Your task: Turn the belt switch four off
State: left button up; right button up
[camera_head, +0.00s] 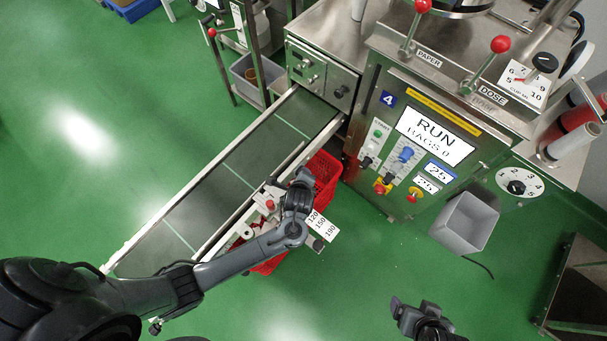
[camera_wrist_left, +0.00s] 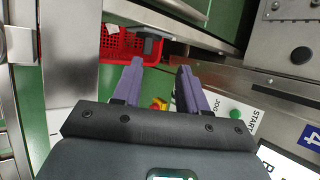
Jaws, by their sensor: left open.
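The machine (camera_head: 420,150) carries a blue number 4 plate (camera_head: 388,98), which also shows in the left wrist view (camera_wrist_left: 311,137). Its display (camera_head: 436,138) reads RUN, BAGS 0. The conveyor belt (camera_head: 225,178) runs from it to the lower left. I cannot tell for sure which control is the belt switch; a small unit with a red knob (camera_head: 270,203) sits at the belt's right side by my left arm.
Red crates (camera_head: 325,168) stand beside the belt under my left arm. The machine panel has a red emergency button (camera_head: 381,188), a blue knob (camera_head: 405,154) and a green button (camera_head: 377,134). A grey bin (camera_head: 465,222) hangs at the front. Green floor is clear at left.

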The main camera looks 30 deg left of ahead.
pick_arm(q)
jog(key=b+x, duration=0.1)
jog(key=x, duration=0.2)
jog(key=s+f+b+x, duration=0.1)
jog(key=b+x, duration=0.1)
jog(key=x, duration=0.1)
jog(key=b+x, duration=0.2)
jog(key=x, duration=0.1)
jog(key=shift+s+d+f, duration=0.1)
jog(key=shift+d+f, duration=0.2)
jog(key=shift+f, duration=0.2)
jog(key=shift+w+a+f, duration=0.2)
jog(key=shift+w+f, duration=0.2)
